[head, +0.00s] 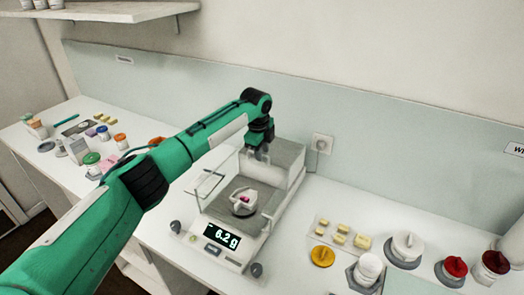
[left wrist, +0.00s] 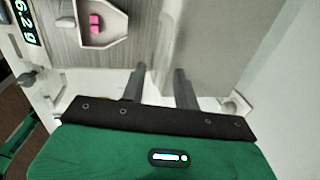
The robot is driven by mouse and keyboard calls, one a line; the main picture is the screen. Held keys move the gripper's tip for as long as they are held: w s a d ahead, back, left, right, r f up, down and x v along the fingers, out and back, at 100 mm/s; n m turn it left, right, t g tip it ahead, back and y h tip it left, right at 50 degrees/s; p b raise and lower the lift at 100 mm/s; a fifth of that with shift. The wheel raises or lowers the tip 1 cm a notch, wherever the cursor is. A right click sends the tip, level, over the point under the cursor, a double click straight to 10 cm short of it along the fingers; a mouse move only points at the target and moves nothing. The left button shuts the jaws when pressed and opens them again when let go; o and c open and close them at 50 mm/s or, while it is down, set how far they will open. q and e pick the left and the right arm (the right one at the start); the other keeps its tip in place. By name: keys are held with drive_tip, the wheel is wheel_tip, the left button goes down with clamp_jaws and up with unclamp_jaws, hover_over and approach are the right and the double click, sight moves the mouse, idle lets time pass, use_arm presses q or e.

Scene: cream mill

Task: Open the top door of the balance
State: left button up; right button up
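The balance (head: 222,231) stands on the white bench with its lit display reading about 6.2 g. Clear panes surround its pan, where a small white dish (head: 243,203) holds a pink piece. The dish also shows in the left wrist view (left wrist: 112,26). A grey housing (head: 287,158) forms the back of the balance. I cannot make out the top door's exact edges or position. My left gripper (head: 258,157) points down at the top rear of the chamber. In the left wrist view its two fingers (left wrist: 159,78) are apart with nothing clearly between them. Whether they touch the balance is unclear.
Right of the balance are several yellow blocks (head: 341,238), an orange lid (head: 322,256), white jars (head: 367,270) and red-lidded jars (head: 455,267). Several jars and pink items (head: 108,163) stand to the left. A wall socket (head: 322,143) is behind.

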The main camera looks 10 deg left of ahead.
use_arm(q)
drive_tip(key=shift+s+r+b, duration=0.1)
drive_tip(key=shift+r+b, duration=0.25)
drive_tip(key=shift+r, duration=0.15)
wheel_tip(320, 180, up, 13)
drive_tip(key=s+b, duration=0.2)
drive_tip(key=b, duration=0.2)
drive_tip(key=shift+s+a+f, duration=0.15)
drive_tip(key=shift+a+f, duration=0.05)
drive_tip(key=shift+a, duration=0.25)
drive_tip(key=shift+f, duration=0.15)
